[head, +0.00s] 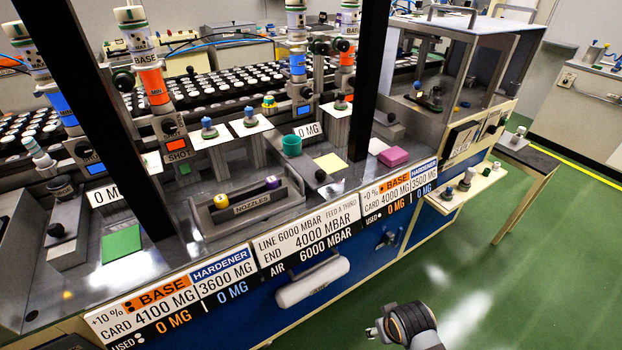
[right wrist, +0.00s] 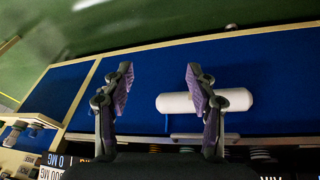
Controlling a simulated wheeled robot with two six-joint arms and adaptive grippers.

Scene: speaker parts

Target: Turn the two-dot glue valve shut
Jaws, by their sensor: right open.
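My right gripper (right wrist: 160,88) is open and empty in the right wrist view, its purple-padded fingers wide apart in front of the blue cabinet front. In the head view it (head: 373,332) is at the bottom edge, out over the green floor and apart from the bench. Black knobs stick out from the dispensers, one on the left (head: 123,81) and one further right (head: 320,46). I cannot tell which is the two-dot valve, or whether it is shut. My left gripper is not in view.
A white cylinder (head: 312,281) juts from the cabinet front; it also shows behind the right finger in the right wrist view (right wrist: 228,100). Dark posts frame the bench. A shelf (head: 465,188) with small parts juts out right. The floor before the cabinet is clear.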

